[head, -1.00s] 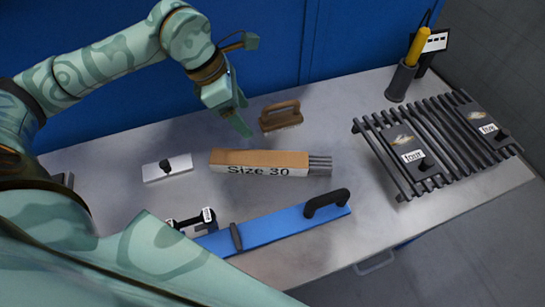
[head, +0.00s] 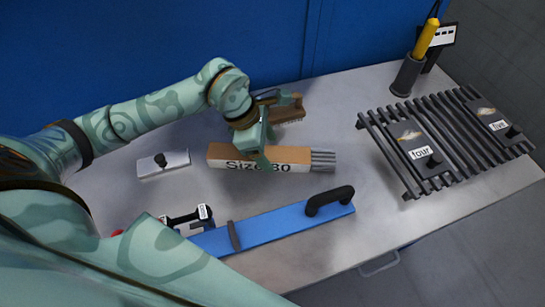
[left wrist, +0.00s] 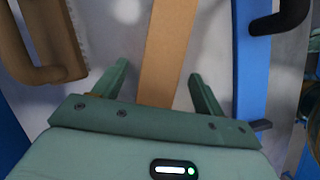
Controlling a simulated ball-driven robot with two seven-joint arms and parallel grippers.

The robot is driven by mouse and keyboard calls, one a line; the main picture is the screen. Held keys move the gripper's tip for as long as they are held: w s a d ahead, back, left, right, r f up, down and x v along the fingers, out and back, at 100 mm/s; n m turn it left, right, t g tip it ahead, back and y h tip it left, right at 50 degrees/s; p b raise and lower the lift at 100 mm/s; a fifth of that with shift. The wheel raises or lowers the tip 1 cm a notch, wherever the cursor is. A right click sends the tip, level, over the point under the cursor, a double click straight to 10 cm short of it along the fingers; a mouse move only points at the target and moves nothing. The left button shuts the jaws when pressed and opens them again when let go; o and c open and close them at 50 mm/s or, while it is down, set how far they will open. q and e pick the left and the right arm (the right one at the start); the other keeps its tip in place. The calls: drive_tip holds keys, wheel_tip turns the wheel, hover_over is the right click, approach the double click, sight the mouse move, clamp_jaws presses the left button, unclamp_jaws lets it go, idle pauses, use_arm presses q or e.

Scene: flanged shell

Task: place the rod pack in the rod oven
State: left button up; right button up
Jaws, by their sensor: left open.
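The rod pack (head: 216,157) is a long brown and white box marked "Size 30", with grey rods showing at its right end. It lies flat in the middle of the steel table. My left gripper (head: 264,149) is over the pack in the head view. In the left wrist view, the open left gripper (left wrist: 158,88) has one finger on each side of the pack (left wrist: 165,45), with gaps at both sides. A blue long case (head: 275,228) with a black handle lies in front of the pack; I cannot tell whether it is the rod oven. My right gripper is not in view.
A wooden-handled brush (head: 290,112) lies just behind the pack. A silver plate (head: 176,166) with a black knob is left. A slatted rack (head: 455,137) with labelled plates stands right. A dark holder (head: 405,78) with a yellow-handled tool stands behind it. Small black pieces (head: 188,220) are front left.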

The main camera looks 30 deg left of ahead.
use_arm(q)
drive_tip(key=x, duration=0.3)
drive_tip(key=shift+r, duration=0.1)
drive_tip(key=shift+s, duration=0.1)
drive_tip(key=c, duration=1.5)
drive_tip(key=shift+r, duration=0.1)
clamp_jaws()
